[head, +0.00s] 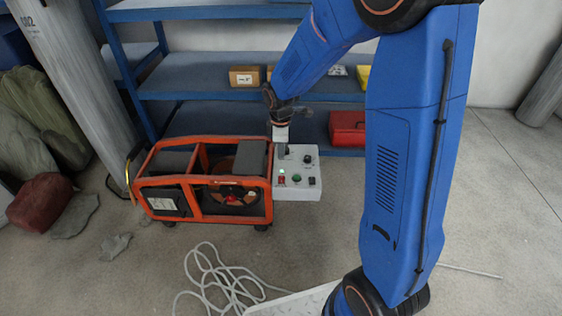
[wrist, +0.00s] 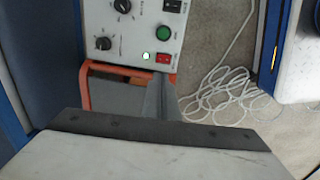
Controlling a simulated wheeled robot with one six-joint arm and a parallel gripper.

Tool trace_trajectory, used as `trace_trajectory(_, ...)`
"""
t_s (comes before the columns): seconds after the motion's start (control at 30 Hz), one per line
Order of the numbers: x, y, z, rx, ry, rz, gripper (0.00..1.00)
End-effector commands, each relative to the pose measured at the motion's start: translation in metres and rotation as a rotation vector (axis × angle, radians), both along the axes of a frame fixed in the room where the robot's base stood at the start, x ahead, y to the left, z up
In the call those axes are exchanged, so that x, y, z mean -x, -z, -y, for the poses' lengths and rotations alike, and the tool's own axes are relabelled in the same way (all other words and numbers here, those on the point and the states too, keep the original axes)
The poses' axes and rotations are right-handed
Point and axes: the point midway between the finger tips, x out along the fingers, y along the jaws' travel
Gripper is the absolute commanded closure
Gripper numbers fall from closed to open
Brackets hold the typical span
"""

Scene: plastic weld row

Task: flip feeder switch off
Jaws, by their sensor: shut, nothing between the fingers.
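The light grey control box (head: 313,190) is on the right end of the orange-framed machine. In the wrist view its panel (wrist: 135,30) shows a red rocker switch (wrist: 163,57) beside a lit green lamp (wrist: 147,56). A black switch (wrist: 173,6) is at the top edge, with a green button (wrist: 162,32) between the two switches. The labels are too small to read, so I cannot tell which switch is the feeder's. My gripper (head: 283,153) is shut and empty over the panel's back left part. In the wrist view its fingers (wrist: 161,92) are near the red switch; contact is unclear.
Two black knobs (wrist: 103,43) sit on the panel's other side. The orange machine frame (head: 212,208) stands left of the box. Blue shelving (head: 210,90) is behind, with a red toolbox (head: 347,128). White cable (head: 215,275) lies coiled on the floor in front.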

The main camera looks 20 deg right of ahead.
Motion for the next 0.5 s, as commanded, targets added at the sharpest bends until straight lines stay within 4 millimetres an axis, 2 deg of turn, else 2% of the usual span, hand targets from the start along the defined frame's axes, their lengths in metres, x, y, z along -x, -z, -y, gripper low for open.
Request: trace_trajectory(0.5, -0.009, 0.083, 0.004, 0.001, 0.0, -0.003, 1.0)
